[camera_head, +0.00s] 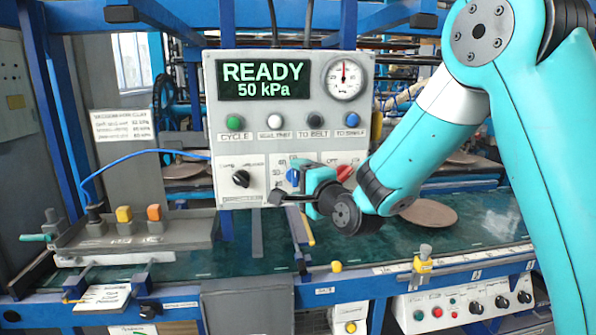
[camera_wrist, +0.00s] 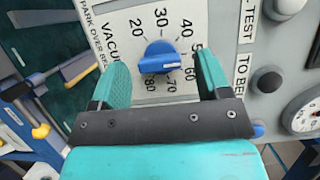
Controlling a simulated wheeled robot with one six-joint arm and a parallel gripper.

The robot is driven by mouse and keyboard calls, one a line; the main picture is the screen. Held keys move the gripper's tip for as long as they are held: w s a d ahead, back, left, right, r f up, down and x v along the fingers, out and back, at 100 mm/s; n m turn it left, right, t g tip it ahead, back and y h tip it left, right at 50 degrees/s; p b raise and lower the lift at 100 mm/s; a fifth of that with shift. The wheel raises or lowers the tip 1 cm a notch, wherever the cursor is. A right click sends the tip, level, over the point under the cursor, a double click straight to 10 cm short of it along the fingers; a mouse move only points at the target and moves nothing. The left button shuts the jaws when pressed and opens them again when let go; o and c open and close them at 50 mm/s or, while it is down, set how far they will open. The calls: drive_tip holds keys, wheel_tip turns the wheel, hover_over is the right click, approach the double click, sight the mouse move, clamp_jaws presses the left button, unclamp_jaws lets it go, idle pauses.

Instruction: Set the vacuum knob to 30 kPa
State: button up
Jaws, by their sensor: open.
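The vacuum knob is blue and sits on the white control panel (camera_head: 226,130). In the wrist view the knob (camera_wrist: 160,58) is ringed by a scale marked from 20 to 80. In the head view the knob (camera_head: 292,175) is partly hidden by my gripper (camera_head: 288,188). The display (camera_head: 262,80) reads READY and 50 kPa. My gripper (camera_wrist: 162,72) is open, with one green finger to the left of the knob and one to the right. Gaps show between the fingers and the knob. The exact mark the knob points to is hard to read.
A black knob (camera_head: 240,178) is left of the vacuum knob and a red knob (camera_head: 344,172) right of it. Several buttons and a gauge (camera_head: 345,79) are above. A brown plate (camera_head: 428,213) lies on the green surface. A rail with coloured blocks (camera_head: 124,214) is at the left.

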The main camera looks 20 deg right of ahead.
drive_tip(key=shift+w+a, duration=0.1)
drive_tip(key=shift+w, duration=0.35)
drive_tip(key=shift+c, duration=0.2)
drive_tip(key=c, duration=0.9)
